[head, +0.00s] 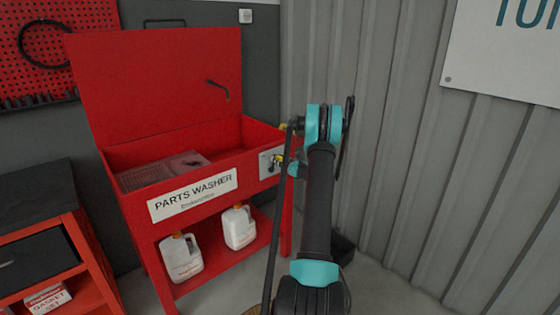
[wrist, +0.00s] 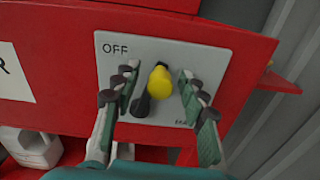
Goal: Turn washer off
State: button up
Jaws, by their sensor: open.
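The red parts washer (head: 195,190) stands with its lid raised. In the head view its grey control plate (head: 268,165) is on the front at the right end, partly hidden by my arm. In the wrist view the plate (wrist: 115,62) carries the word OFF at its upper left and a partly hidden word at its lower right. A yellow-tipped black switch handle (wrist: 157,88) sits mid-plate. My gripper (wrist: 157,93) is open, with one finger on each side of the yellow tip; I cannot tell whether either touches it.
White jugs (head: 184,258) stand on the washer's lower shelf. A red cabinet with a dark top (head: 35,190) is at the left. A corrugated grey wall (head: 410,150) closes off the right side. Some bare floor shows at the lower right.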

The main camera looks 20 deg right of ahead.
jog(key=shift+c, duration=0.2)
grip_shut()
jog(key=shift+s+a+r+n, duration=0.1)
jog(key=shift+s+a+n, duration=0.1)
jog(key=shift+a+n, duration=0.5)
jog(key=shift+s+a+r+n, duration=0.1)
jog(key=shift+s+a+n, duration=0.15)
jog(key=shift+n, duration=0.75)
jog(key=shift+o, duration=0.2)
grip_release()
